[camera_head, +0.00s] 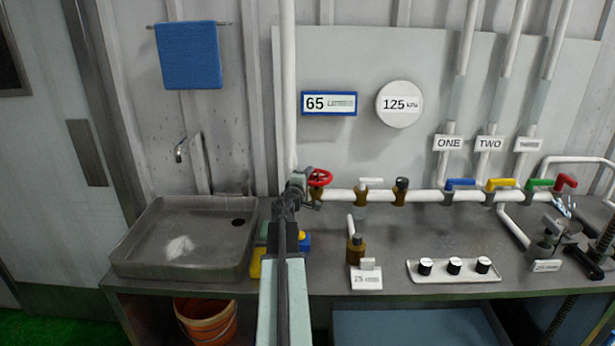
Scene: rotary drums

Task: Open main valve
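A red round handwheel (320,177) sits at the left end of the white horizontal pipe, by the tall vertical pipe. It looks like the main valve, but no label on it is readable. My arm reaches up from the bottom middle of the view. My gripper (303,188) is at the left side of the red handwheel, very close to it. I cannot tell whether it touches the wheel. The fingers are small and partly hidden by my arm, so their opening is unclear.
Along the white pipe (430,196) are a white-handled valve (370,184) and blue (460,184), yellow (500,184), green (540,183) and red (566,181) levers. A sink (140,250) is left. A knob panel (425,277) and brass valve (355,248) stand on the counter.

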